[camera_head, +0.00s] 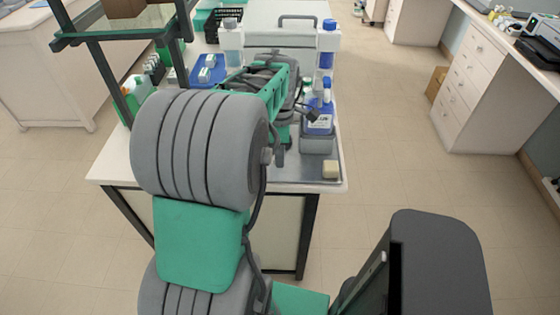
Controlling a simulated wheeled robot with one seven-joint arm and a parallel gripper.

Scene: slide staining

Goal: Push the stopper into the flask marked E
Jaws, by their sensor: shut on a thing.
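My arm crosses the middle of the view and reaches over the near bench. My gripper (312,113) shows only as a small dark part at the arm's far end, beside the blue-labelled bottle. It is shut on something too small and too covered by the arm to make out. I cannot pick out the stopper or a flask marked E. My arm hides much of the bench's middle, and no letter E is readable.
A bottle with a blue label (320,122) stands in a grey holder on a metal tray (291,171). A pale yellow block (330,169) lies at the tray's near right. A blue tray (209,74) and a glass shelf stand left.

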